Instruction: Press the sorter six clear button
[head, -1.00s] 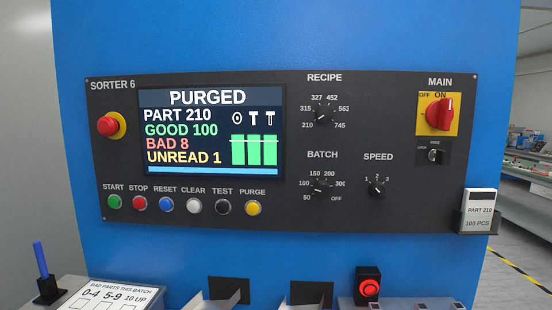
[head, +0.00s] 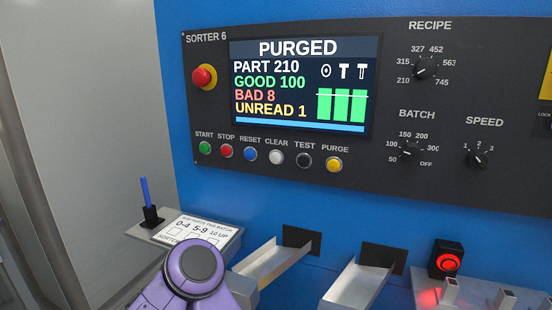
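The sorter 6 panel (head: 385,180) fills the upper right of the head view. Its white clear button (head: 276,157) sits in the button row, between the blue reset button (head: 250,154) and the black test button (head: 304,160). The screen (head: 303,85) reads PURGED, part 210, good 100, bad 8, unread 1. A purple and dark grey joint of my arm shows at the bottom, below the button row and apart from it. Neither gripper's fingers are in view.
A red emergency stop (head: 204,77) is at the panel's upper left. Below the panel are two metal chutes (head: 270,262), a card of bad-part counts (head: 200,236), a blue pen in a holder (head: 145,192) and a lit red button (head: 447,262).

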